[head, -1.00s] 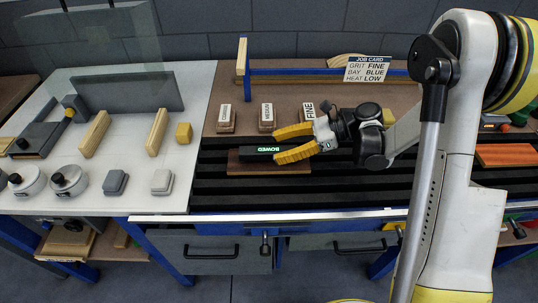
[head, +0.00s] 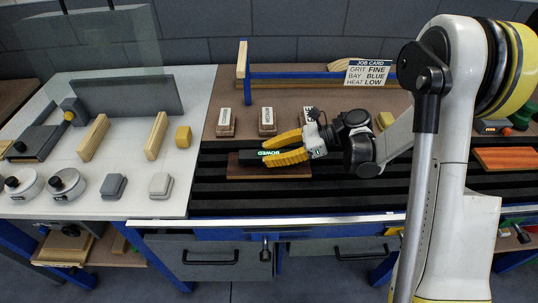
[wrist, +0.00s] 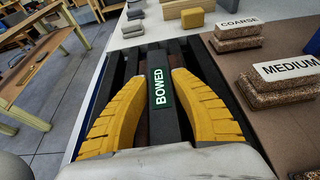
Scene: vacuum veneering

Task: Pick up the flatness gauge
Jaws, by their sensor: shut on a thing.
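The flatness gauge (head: 249,157) is a dark bar with a lit green "BOWED" display. It is over a brown wooden board (head: 238,171) on the black slatted bed; I cannot tell whether it touches the board. My gripper (head: 268,151) reaches in from the right, its yellow fingers shut on the gauge, one on each side. In the wrist view the gauge (wrist: 160,92) runs lengthwise between the fingers of my gripper (wrist: 159,78), with the display facing up.
A white table (head: 130,200) at left holds wooden bars, pots and grey blocks. An orange-brown board (head: 506,158) lies at right. The front slats are clear.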

